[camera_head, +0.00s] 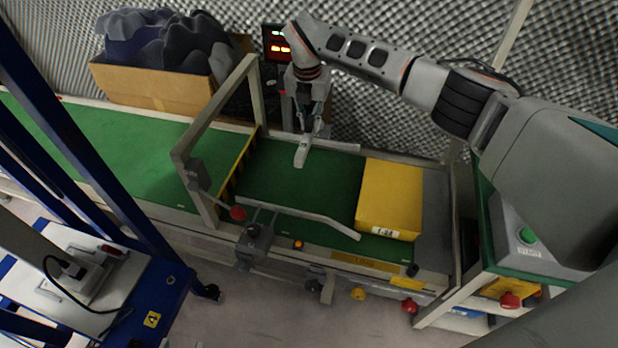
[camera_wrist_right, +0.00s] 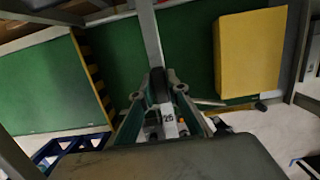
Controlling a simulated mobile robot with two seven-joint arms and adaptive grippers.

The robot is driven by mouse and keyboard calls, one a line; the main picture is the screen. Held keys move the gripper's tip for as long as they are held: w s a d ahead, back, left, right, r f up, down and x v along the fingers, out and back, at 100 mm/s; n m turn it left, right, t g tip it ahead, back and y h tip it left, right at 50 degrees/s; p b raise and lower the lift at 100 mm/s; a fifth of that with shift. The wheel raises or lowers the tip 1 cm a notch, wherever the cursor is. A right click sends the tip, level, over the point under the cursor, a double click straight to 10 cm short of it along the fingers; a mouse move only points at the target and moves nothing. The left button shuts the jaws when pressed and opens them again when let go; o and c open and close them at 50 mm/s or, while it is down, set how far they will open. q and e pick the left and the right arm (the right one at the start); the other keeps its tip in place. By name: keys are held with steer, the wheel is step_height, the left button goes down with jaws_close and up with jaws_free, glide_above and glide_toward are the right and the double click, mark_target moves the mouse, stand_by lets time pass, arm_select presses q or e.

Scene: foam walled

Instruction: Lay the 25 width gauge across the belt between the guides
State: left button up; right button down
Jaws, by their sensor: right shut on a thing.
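My right gripper (camera_head: 309,134) points down over the far side of the green belt (camera_head: 300,178), shut on the pale 25 width gauge (camera_head: 301,154). In the right wrist view the gauge (camera_wrist_right: 150,38) is a long light bar between the fingers (camera_wrist_right: 160,96), with a "25" label at its near end. In the head view it looks short and points toward the near side; whether it touches the belt cannot be told. The far guide (camera_head: 338,145) is a pale rail beside the gripper. The near guide (camera_head: 315,215) is a bent rail along the front. My left gripper is not in view.
A yellow box (camera_head: 390,195) stands on the belt to the right. A metal frame arch (camera_head: 195,160) crosses the belt on the left. A cardboard box (camera_head: 150,88) of dark cloth is behind. Green belt between the guides, left of the yellow box, is clear.

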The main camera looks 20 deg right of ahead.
steer(key=f+b, duration=0.5)
steer(key=f, duration=1.4)
steer(key=shift+s, duration=0.2)
steer(key=shift+w+f+b, duration=0.15)
steer(key=shift+f+b, duration=0.25)
steer(key=shift+f, duration=0.2)
steer(key=shift+r, duration=0.25)
steer(key=shift+f, duration=0.15)
steer(key=c, duration=2)
jaws_free()
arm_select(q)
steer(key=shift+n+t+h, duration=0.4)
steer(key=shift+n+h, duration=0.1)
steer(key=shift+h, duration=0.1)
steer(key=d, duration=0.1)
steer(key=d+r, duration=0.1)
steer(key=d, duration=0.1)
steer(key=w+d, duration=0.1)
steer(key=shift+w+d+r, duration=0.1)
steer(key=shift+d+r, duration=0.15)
arm_select(e)
steer(key=shift+o, duration=0.2)
